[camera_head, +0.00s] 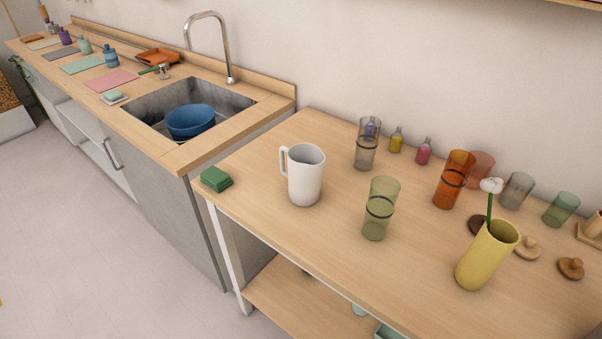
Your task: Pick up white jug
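The white jug (306,178) stands upright on the wooden table (336,236), near its left end. Its handle (284,160) points left, toward the sink. The jug's open top faces up and nothing touches it. Neither of my grippers shows in the head view.
Green folded cloths or sponges (216,179) lie left of the jug. A grey glass (367,144) and a green glass (380,208) stand to its right. An orange glass (453,180) and a yellow vase (487,255) with a white flower stand farther right. A sink (240,103) holds a blue bowl (190,122).

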